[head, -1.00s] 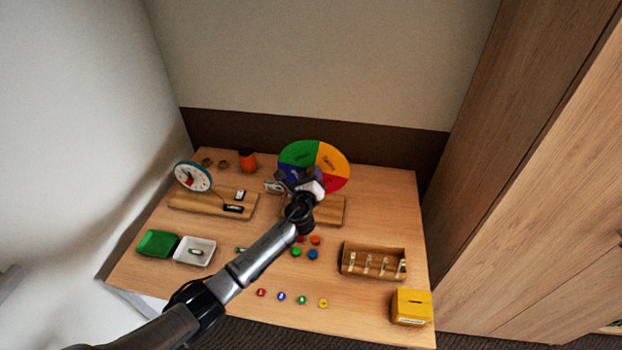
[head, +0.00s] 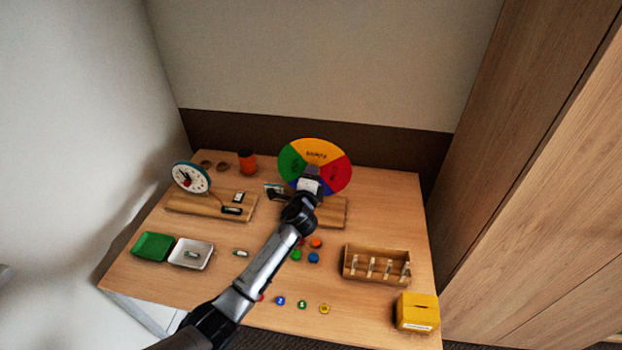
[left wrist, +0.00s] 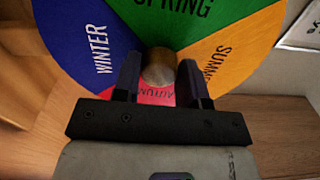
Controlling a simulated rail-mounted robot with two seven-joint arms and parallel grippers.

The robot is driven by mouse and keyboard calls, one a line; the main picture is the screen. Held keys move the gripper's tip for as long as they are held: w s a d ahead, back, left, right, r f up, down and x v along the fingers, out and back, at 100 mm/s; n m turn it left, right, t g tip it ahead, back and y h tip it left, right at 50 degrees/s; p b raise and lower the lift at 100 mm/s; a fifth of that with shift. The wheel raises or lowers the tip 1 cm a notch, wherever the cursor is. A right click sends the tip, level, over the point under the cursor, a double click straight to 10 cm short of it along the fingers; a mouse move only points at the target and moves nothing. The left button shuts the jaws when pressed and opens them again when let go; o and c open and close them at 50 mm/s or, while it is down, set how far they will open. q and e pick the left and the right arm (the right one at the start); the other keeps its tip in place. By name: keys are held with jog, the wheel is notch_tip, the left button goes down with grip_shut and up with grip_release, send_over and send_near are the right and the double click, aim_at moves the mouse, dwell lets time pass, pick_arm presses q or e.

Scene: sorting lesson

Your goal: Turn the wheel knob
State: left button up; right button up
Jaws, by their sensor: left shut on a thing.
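The season wheel (head: 318,152) stands upright on a wooden base (head: 331,212) at the back of the table. Its yellow sector is at the top, green at the left and red at the right in the head view. My left gripper (head: 311,171) is at the wheel's centre and hides part of its lower face. In the left wrist view the round brass-coloured knob (left wrist: 160,68) sits between the two fingers of my left gripper (left wrist: 159,78), which is shut on it. The wheel face (left wrist: 95,50) shows Winter, Spring, Summer and Autumn sectors there. My right gripper is not in view.
Green (head: 153,247) and white (head: 206,262) trays, a wooden rack (head: 376,279) and a yellow box (head: 428,303) are nearer. Several coloured tokens lie mid-table. A cabinet rises at right.

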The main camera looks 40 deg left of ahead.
pick_arm(q)
jog(key=shift+n, duration=0.7)
jog(key=o, duration=0.9)
jog(key=p+v, duration=0.2)
jog(key=v, duration=1.1)
jog(key=shift+s, duration=0.35)
jog(key=shift+d, duration=0.15)
